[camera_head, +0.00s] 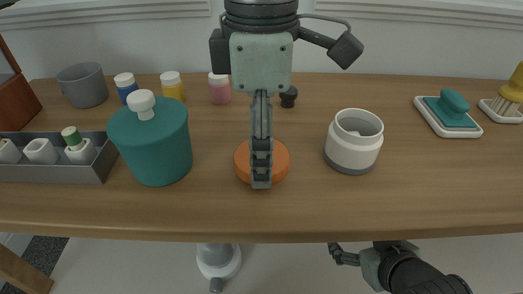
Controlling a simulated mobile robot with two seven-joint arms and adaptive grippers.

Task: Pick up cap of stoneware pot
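The stoneware pot appears to be the off-white, grey-based pot (353,151), standing upright and uncovered on the table. A round orange disc (281,160), possibly its cap, lies flat to its left. My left gripper (261,182) points down in front of the disc's middle, hiding that part. Its fingers are seen edge-on, so their opening, and any contact with the disc, cannot be told. My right gripper (343,255) is low at the bottom, below the table's front edge, and its fingers are too small to judge.
A teal pot (157,147) with a white-knobbed lid stands left of the disc. A grey tray (99,174) of small white pieces is further left. Small paint jars (172,87) and a grey cup (83,86) stand behind. A teal-padded white dish (465,131) is right. The front right table is clear.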

